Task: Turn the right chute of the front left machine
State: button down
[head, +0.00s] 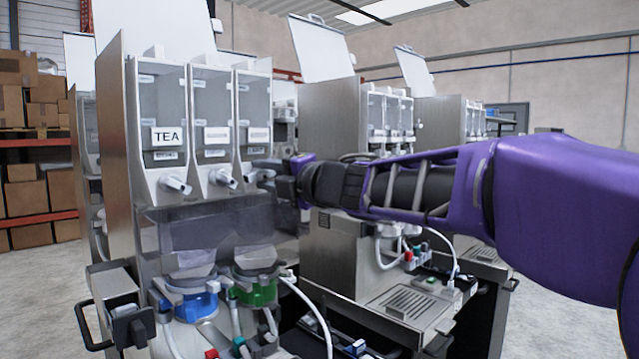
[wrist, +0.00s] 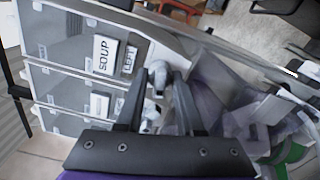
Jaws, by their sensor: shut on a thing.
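The front left machine (head: 118,160) stands at left in the head view, with three grey canisters side by side. The left canister carries a TEA label (head: 167,137). White chutes stick out below them: the left chute (head: 176,185), the middle chute (head: 222,178) and the right chute (head: 264,174). My gripper (head: 280,168) reaches in from the right to the right chute. In the wrist view, my gripper's fingers (wrist: 158,82) are shut on the right chute (wrist: 158,70), below a canister labelled SOUP (wrist: 103,54). The fingers partly hide the chute.
A clear purplish guard (head: 215,222) hangs below the chutes. Under it sit a blue-based container (head: 196,303) and a green-based one (head: 256,292), with white hoses. A second machine (head: 325,120) stands close behind my gripper. Boxes fill racks at far left.

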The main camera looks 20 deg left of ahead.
jog(key=shift+n+b, duration=0.6)
jog(key=shift+n, duration=0.9)
jog(key=c, duration=0.9)
grip_release()
